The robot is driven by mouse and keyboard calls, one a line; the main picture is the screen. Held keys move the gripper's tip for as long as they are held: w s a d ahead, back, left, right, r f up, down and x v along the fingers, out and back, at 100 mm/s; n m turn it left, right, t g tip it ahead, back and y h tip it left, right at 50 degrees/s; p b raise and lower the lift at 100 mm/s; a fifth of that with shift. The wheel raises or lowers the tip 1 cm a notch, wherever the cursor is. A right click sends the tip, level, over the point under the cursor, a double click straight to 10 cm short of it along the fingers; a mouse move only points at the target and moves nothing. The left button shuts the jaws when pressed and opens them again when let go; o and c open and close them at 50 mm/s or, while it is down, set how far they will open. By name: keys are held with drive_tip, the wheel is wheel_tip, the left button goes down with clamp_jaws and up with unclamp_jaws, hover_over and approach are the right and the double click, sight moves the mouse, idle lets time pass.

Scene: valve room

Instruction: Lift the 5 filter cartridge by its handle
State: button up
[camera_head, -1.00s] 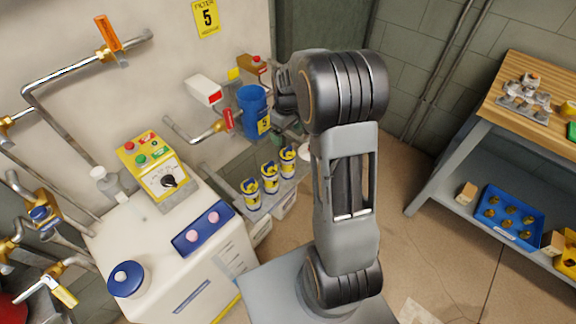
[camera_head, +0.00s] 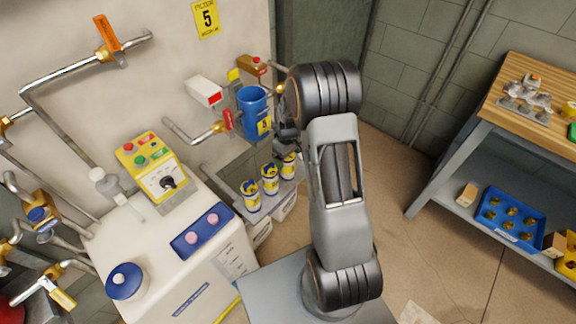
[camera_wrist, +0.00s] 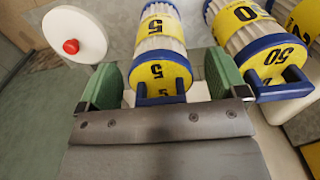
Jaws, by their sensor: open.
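The 5 filter cartridge (camera_wrist: 161,72) is white and pleated with yellow 5 labels and blue trim, in the middle of the wrist view. Its blue handle (camera_wrist: 160,98) points toward my gripper (camera_wrist: 166,78). My gripper is open, with one green-padded finger on each side of the cartridge's handle end and visible gaps between. The palm edge hides the lower part of the handle. In the head view, the cartridge nearest my gripper (camera_head: 289,163) is the rightmost of the row; its number is too small to read.
A cartridge marked 50 (camera_wrist: 244,38) stands close beside the right finger, with another beyond it. A white disc with a red knob (camera_wrist: 75,38) is left of the left finger.

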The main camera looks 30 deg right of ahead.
drive_tip(key=shift+f, duration=0.1)
drive_tip(key=c, duration=1.4)
